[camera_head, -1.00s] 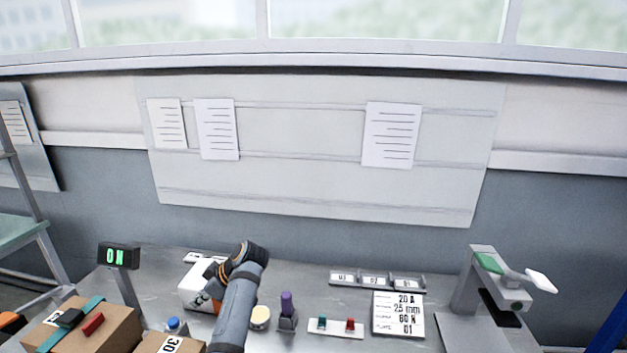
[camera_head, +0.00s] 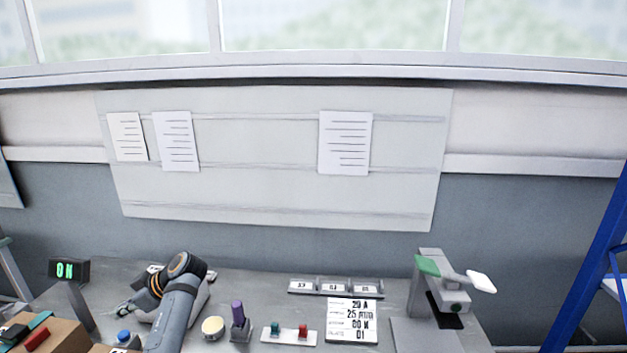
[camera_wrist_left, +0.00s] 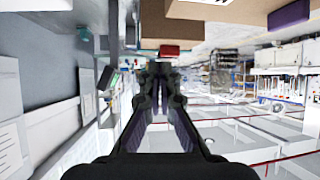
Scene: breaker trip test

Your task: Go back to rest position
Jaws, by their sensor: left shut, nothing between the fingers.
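My left arm comes up from the bottom left of the head view, over the bench. Its wrist bends to the left, and the left gripper (camera_head: 125,309) is small and partly hard to make out there. In the left wrist view the two dark fingers of the left gripper (camera_wrist_left: 158,70) come together at the tips, with nothing between them. The gripper is apart from the bench objects, as far as I can tell. My right gripper does not show.
An ON display (camera_head: 68,270) stands at the left, near a cardboard box (camera_head: 60,338). A purple-topped piece (camera_head: 238,315), a strip with green and red buttons (camera_head: 289,337), a label card (camera_head: 351,321) and a green-handled device (camera_head: 440,290) stand further right. A blue ladder frame (camera_head: 590,260) is at the right edge.

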